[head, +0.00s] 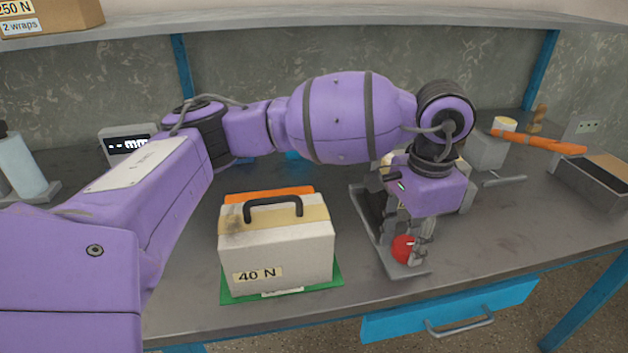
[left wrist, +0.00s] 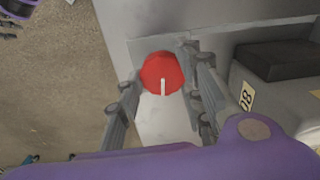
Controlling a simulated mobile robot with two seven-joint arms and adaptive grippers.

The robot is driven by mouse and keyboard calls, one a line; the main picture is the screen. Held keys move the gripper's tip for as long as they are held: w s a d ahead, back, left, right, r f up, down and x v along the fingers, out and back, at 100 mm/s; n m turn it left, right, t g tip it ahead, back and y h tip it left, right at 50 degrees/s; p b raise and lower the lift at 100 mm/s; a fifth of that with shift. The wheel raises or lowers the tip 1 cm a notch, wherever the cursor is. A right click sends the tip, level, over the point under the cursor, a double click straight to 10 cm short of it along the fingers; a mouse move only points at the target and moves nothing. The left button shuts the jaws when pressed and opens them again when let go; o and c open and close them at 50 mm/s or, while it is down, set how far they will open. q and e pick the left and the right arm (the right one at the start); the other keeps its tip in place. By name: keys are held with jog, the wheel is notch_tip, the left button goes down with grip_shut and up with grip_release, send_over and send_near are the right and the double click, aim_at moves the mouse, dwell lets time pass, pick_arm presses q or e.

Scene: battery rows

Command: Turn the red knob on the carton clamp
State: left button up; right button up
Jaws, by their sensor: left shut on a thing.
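The red knob (head: 404,249) is on the front end of the grey carton clamp (head: 395,262), right of the middle of the bench. My left gripper (head: 412,246) reaches down to it from above, its fingers shut around the knob. In the left wrist view the knob (left wrist: 162,72) sits between the two fingers of my left gripper (left wrist: 160,80), with a white mark line pointing toward the bottom of that picture. My arm and gripper hide much of the clamp behind the knob. My right gripper is not in view.
A cream box (head: 280,255) labelled "40 N" with a black handle stands on a green mat (head: 338,290), left of the clamp. A bottle (head: 22,165) stands far left. An orange-handled tool (head: 540,143) and a grey bin (head: 603,175) are at right. A blue drawer (head: 510,300) is below the edge.

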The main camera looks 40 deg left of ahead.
aim_at(408, 248)
pick_arm(q)
jog(key=shift+d+m, duration=0.15)
jog(key=shift+m, duration=0.15)
jog(key=o, duration=1.1)
jog(key=shift+s, duration=0.1)
jog(key=shift+r, duration=0.1)
jog(key=shift+r, duration=0.4)
notch_tip(408, 248, up, 11)
dwell(0.3)
